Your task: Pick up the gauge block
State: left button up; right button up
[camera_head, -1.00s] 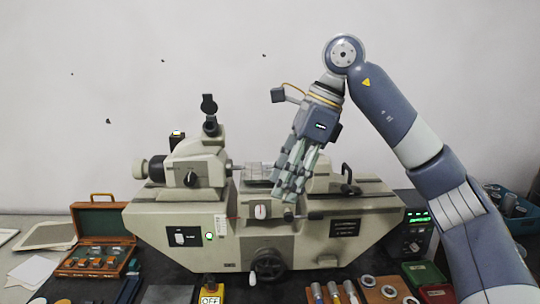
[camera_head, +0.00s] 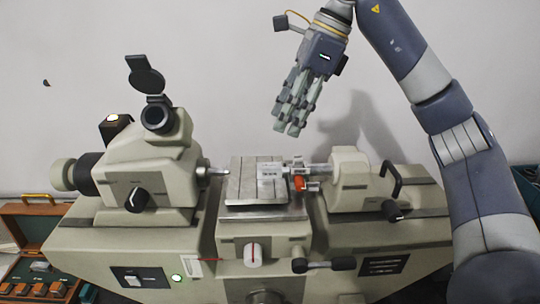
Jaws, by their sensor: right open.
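A small pale block with markings (camera_head: 269,178), which looks like the gauge block, stands on the grooved metal stage (camera_head: 243,185) of the measuring machine. It is near the right side of the stage, between the left spindle tip (camera_head: 220,171) and the right spindle (camera_head: 318,170). My right gripper (camera_head: 290,127) hangs in the air above and slightly right of the block, fingers pointing down, clear of the stage. It is open and holds nothing. My left gripper is not in view.
The eyepiece head (camera_head: 150,165) rises left of the stage; the tailstock (camera_head: 350,182) with a black handle (camera_head: 390,178) stands to the right. A small orange part (camera_head: 299,183) is beside the right spindle. A wooden case (camera_head: 30,225) of several small blocks lies lower left.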

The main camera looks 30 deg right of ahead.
aim_at(267, 165)
jog(key=f, duration=0.1)
jog(key=a+f, duration=0.2)
jog(key=f, duration=0.1)
jog(key=shift+s+a, duration=0.2)
jog(key=shift+s, duration=0.05)
jog(key=shift+w+f, duration=0.2)
jog(key=shift+f, duration=0.05)
jog(key=shift+w+f+p, duration=0.1)
jog(key=shift+f+p, duration=0.15)
jog(key=shift+p, duration=0.15)
jog(key=x, duration=0.1)
jog(key=p+x, duration=0.2)
jog(key=x, duration=0.1)
jog(key=shift+s, duration=0.4)
jog(key=shift+a+f, duration=0.1)
jog(key=shift+f, duration=0.2)
pick_arm(q)
jog(key=r, duration=0.1)
jog(key=s+r, duration=0.1)
jog(key=shift+s+a+r, duration=0.1)
jog(key=shift+a+r, duration=0.1)
jog(key=shift+r, duration=0.1)
pick_arm(e)
jog(key=shift+w+f, duration=0.15)
jog(key=shift+w, duration=0.05)
pick_arm(q)
jog(key=shift+s, duration=0.25)
pick_arm(e)
grip_shut()
